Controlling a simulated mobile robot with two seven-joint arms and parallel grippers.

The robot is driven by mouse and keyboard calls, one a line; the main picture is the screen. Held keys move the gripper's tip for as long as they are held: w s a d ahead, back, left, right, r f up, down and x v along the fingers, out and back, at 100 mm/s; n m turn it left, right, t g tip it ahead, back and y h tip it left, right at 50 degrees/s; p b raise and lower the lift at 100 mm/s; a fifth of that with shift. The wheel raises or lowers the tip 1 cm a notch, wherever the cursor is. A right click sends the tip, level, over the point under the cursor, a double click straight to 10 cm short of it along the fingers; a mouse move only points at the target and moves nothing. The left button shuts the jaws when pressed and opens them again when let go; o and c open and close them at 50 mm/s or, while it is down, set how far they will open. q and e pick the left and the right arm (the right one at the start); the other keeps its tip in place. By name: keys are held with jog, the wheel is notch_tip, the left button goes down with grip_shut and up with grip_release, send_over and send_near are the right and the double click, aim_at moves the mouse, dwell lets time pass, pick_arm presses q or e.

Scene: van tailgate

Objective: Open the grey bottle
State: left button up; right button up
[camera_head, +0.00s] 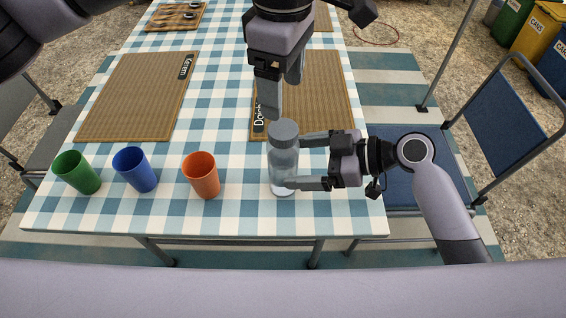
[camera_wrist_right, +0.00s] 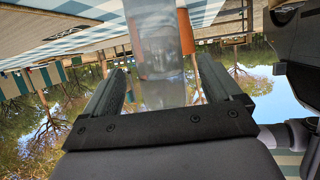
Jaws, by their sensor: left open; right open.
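The grey bottle (camera_head: 283,165) stands upright near the front edge of the table, with a clear body and a grey cap (camera_head: 283,129). My right gripper (camera_head: 292,162) is open, its fingers reaching in from the right beside the bottle's body. In the right wrist view the bottle (camera_wrist_right: 158,55) shows between the two fingers (camera_wrist_right: 168,90); whether they touch it I cannot tell. My left gripper (camera_head: 283,98) is open and points down just above and behind the cap, its fingers partly overlapping each other in the view.
An orange cup (camera_head: 202,176), a blue cup (camera_head: 135,170) and a green cup (camera_head: 77,173) stand left of the bottle on the checked table (camera_head: 240,208). Woven placemats (camera_head: 135,97) lie behind. A blue folding chair (camera_head: 505,120) is at the right.

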aim_at(283, 163)
jog(key=shift+x, duration=2.2)
jog(key=shift+c, duration=0.3)
